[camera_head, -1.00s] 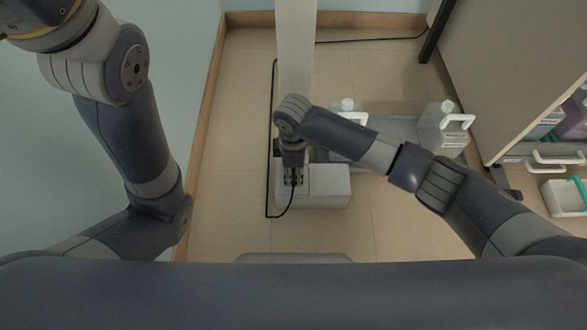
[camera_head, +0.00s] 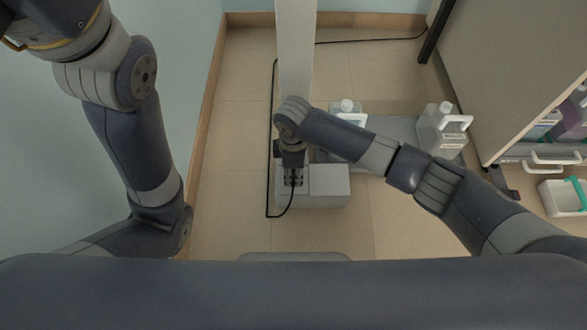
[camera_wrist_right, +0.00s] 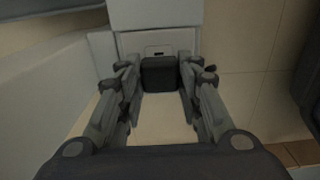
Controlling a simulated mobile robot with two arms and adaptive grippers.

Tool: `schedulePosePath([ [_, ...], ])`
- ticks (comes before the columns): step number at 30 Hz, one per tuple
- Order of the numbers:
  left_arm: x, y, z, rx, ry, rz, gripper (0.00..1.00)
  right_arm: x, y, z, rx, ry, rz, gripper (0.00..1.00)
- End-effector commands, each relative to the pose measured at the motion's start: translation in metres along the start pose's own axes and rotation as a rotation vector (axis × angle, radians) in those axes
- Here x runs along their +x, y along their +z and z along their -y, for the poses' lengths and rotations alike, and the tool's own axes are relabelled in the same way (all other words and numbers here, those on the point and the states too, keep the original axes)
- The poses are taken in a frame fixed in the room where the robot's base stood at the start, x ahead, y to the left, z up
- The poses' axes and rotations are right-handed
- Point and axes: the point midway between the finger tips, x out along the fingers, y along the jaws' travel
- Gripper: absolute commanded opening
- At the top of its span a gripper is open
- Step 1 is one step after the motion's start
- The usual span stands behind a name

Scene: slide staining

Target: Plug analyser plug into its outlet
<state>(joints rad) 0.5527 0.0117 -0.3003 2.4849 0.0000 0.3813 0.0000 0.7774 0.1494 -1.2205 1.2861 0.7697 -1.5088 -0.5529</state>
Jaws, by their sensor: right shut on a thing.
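My right gripper (camera_head: 293,181) points down beside the pale column, over a low white box (camera_head: 330,185). In the right wrist view, the gripper (camera_wrist_right: 159,80) is shut on the dark, block-shaped analyser plug (camera_wrist_right: 159,74). A pale panel with a small dark slot, which looks like the outlet (camera_wrist_right: 158,50), lies just beyond the plug. I cannot tell whether the plug touches it. A black cable (camera_head: 268,165) loops from below the gripper and runs up along the column. My left arm runs out at the upper left, and its gripper is out of view.
The pale column (camera_head: 296,50) stands behind the gripper. White bottles (camera_head: 346,112) and a larger jug (camera_head: 440,128) stand on a grey base to the right. A cabinet (camera_head: 500,70) is at the far right. Tan floor is open left of the cable.

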Motion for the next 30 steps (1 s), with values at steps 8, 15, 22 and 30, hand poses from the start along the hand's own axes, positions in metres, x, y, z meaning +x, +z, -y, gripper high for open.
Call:
schedulePosePath([
  [8,-0.001,0.0,0.0,0.0,0.001,-0.001,0.5,0.001,0.0,0.0,0.0,0.001,0.0,0.12],
  [15,0.001,-0.001,-0.001,0.001,0.004,-0.005,0.5,0.004,0.0,0.0,0.0,0.001,-0.001,0.12],
  [22,0.003,-0.005,-0.002,0.003,0.008,-0.017,0.5,0.009,0.0,0.0,0.0,0.001,0.0,0.12],
  [30,0.004,-0.006,-0.002,0.003,0.009,-0.019,0.5,0.012,0.0,0.0,0.0,0.001,0.0,0.56],
])
